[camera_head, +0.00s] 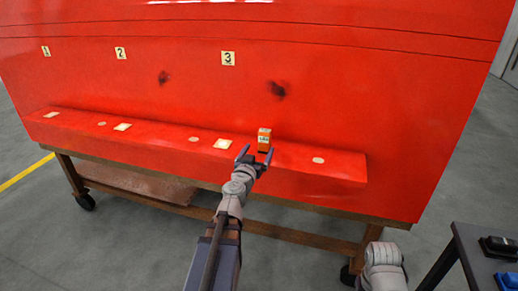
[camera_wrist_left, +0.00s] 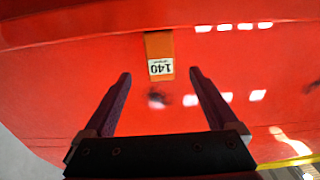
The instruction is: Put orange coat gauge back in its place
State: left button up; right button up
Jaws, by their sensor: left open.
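The orange coat gauge (camera_head: 264,133) stands on the red ledge (camera_head: 338,168) of the nosecone, right of the middle in the head view. In the left wrist view the gauge (camera_wrist_left: 158,46) shows an upside-down white label reading 140. My left gripper (camera_head: 256,153) is open and empty, with its fingers pointing at the gauge. In the left wrist view the gauge appears just beyond and between the fingertips of the left gripper (camera_wrist_left: 160,73). My right gripper is not in view.
Pale square and round patches, such as a square patch (camera_head: 222,144), lie along the ledge. Number tags, including tag 3 (camera_head: 228,58), and two dark smudges mark the red panel. A dark table (camera_head: 470,245) at lower right holds a black item (camera_head: 497,247) and a blue item (camera_head: 507,280).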

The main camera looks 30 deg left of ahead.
aim_at(265, 143)
pick_arm(q)
jog(key=w, duration=0.4)
jog(key=shift+a+f+b, duration=0.15)
jog(key=shift+f+b, duration=0.15)
jog(key=shift+f, duration=0.1)
jog(key=shift+a+r+p+x, duration=0.15)
jog(key=shift+x, duration=1.75)
jog(key=shift+a+r+p+x, duration=0.15)
jog(key=shift+x, duration=1.75)
jog(key=shift+s, duration=0.1)
jog(key=shift+c, duration=0.3)
grip_shut()
